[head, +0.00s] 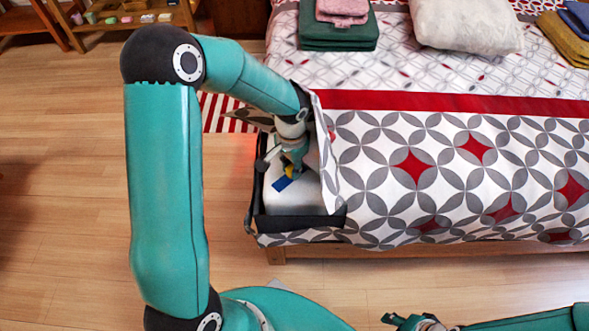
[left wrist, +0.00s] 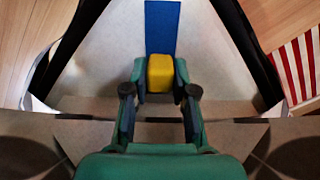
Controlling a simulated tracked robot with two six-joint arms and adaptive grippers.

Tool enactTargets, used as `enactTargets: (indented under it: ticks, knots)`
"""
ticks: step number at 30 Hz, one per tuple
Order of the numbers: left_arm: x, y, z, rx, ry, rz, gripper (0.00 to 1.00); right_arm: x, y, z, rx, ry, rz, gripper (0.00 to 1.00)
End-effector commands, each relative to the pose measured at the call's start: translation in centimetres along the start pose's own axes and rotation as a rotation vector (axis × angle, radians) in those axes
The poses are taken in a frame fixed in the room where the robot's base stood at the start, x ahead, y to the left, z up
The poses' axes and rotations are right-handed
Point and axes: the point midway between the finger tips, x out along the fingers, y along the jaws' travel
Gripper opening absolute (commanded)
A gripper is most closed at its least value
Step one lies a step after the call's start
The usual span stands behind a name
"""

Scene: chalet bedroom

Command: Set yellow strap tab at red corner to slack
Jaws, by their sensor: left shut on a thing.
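The yellow strap tab (left wrist: 160,72) sits between the fingertips of my left gripper (left wrist: 162,84) in the left wrist view. The gripper is shut on it. A flat blue strap (left wrist: 162,27) runs straight away from the tab over the pale mattress surface (left wrist: 110,65). In the head view my left gripper (head: 292,160) reaches down at the bed's uncovered near-left corner, beside the blue strap (head: 281,184). The tab shows there only as a small yellow patch. My right gripper (head: 414,322) is partly visible at the bottom edge; its jaws are unclear.
A black elastic band (head: 300,221) edges the bare corner. The patterned duvet (head: 420,170) is folded back just right of my left gripper. Folded towels (head: 338,32) and a white pillow (head: 465,25) lie farther back. Wooden floor (head: 60,180) is open to the left.

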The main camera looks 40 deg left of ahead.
Motion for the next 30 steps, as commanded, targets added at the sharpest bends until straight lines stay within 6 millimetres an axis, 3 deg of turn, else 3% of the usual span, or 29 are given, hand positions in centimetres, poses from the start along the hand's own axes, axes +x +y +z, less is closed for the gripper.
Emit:
enactTargets:
  ticks: [5,6,10,22,30]
  knots:
    - [-0.1,-0.1,0.0,-0.001,0.003,-0.001,0.0,0.0,0.0,0.0,-0.001,0.0,0.0,0.4]
    - [-0.1,-0.1,0.0,-0.001,0.003,-0.001,0.33,0.0,0.0,0.0,-0.001,0.0,0.0,0.4]
    - [0.0,-0.1,0.1,-0.002,0.002,-0.001,0.52,0.0,0.0,0.0,-0.001,0.0,0.0,0.4]
    - [-0.6,-0.1,0.1,-0.004,0.004,-0.001,0.52,0.0,0.0,0.0,0.0,0.0,0.0,0.4]
    - [-4.7,-0.2,0.0,-0.003,0.008,-0.003,0.52,0.0,0.0,0.0,0.0,0.0,0.0,0.4]
